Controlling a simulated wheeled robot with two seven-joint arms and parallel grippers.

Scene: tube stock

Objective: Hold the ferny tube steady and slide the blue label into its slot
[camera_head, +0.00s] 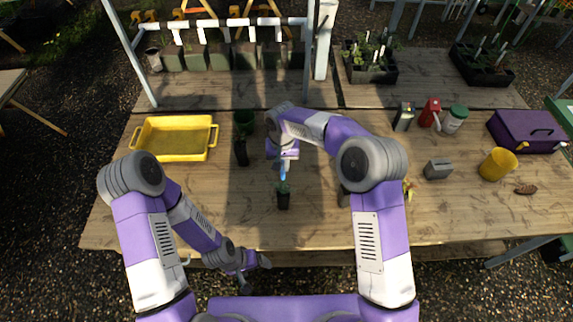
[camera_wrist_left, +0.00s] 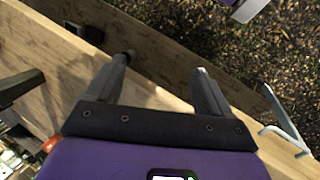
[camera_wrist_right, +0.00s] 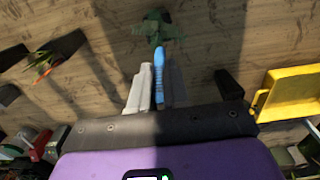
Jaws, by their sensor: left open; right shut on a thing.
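The ferny tube (camera_head: 283,199), a small black pot with green fronds, stands upright on the wooden table near its front edge. Its fronds (camera_wrist_right: 160,27) show in the right wrist view. My right gripper (camera_head: 285,163) is shut on the blue label (camera_wrist_right: 158,75), above and behind the tube. The label's free end points at the fronds; I cannot tell whether it touches them. The slot is not discernible. My left gripper (camera_head: 254,275) is open and empty, low in front of the table edge; its spread fingers (camera_wrist_left: 162,65) show in the left wrist view.
A yellow tray (camera_head: 176,155) lies at the left. A grey block (camera_head: 438,169) and yellow cup (camera_head: 497,165) stand at the right. The table front left is clear.

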